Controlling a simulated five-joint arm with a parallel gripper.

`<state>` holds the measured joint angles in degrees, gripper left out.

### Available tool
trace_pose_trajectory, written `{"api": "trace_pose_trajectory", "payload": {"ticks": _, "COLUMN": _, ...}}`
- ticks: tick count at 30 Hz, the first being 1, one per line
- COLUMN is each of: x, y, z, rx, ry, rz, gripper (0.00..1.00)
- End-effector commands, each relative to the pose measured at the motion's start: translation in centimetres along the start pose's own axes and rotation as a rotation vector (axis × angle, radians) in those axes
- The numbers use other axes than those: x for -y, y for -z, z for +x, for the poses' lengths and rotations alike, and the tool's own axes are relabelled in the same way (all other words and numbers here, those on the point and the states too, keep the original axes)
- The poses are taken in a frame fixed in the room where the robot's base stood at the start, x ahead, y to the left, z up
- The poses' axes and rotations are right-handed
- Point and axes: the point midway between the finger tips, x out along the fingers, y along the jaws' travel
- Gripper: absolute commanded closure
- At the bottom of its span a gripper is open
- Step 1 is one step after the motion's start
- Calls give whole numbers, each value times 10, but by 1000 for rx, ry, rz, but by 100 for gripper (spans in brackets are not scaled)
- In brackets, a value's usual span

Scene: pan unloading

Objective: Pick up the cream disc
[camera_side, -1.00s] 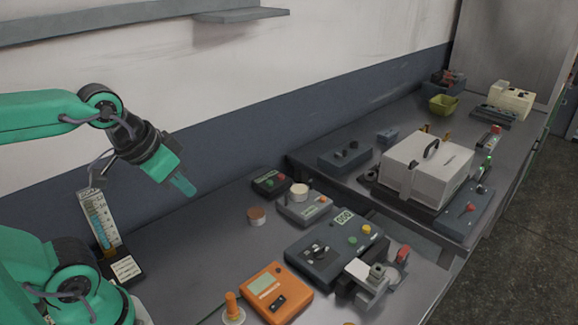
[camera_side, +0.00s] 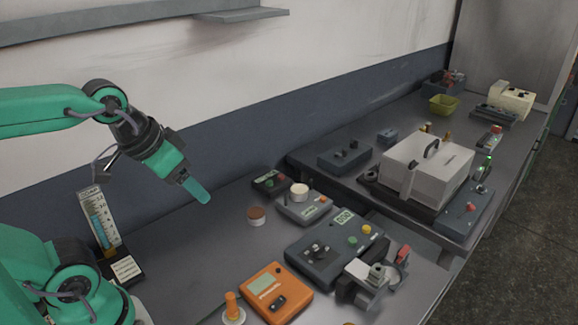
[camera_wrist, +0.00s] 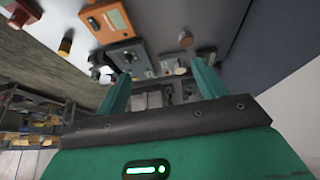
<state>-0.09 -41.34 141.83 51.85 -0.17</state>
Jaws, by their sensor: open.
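The cream disc (camera_side: 299,190) sits on top of a small grey weighing device (camera_side: 304,208) in the side view. In the wrist view a small pale spot between my fingers may be it, but it is too small to be sure. My gripper (camera_side: 206,198) is in the air to the left of the cream disc and above the bench, apart from it. In the wrist view my two fingers (camera_wrist: 160,72) are spread, with nothing between them.
A brown-topped disc (camera_side: 256,214) stands on the bench between my gripper and the weighing device. A dark box (camera_side: 269,181) is behind. A grey control box (camera_side: 335,250) and an orange meter (camera_side: 275,292) stand in front. Bare bench lies below my gripper.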

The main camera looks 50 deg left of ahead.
Motion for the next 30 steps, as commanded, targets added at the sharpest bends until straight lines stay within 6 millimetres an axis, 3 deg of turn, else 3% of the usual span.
{"api": "trace_pose_trajectory", "payload": {"ticks": 14, "x": 5, "y": 72, "z": 12, "rx": 101, "ry": 9, "rz": -45, "gripper": 30}}
{"api": "trace_pose_trajectory", "payload": {"ticks": 23, "x": 10, "y": 124, "z": 38, "rx": 174, "ry": 17, "rz": -80, "gripper": 30}}
{"api": "trace_pose_trajectory", "payload": {"ticks": 30, "x": 16, "y": 161, "z": 70, "rx": 232, "ry": 23, "rz": -109, "gripper": 30}}
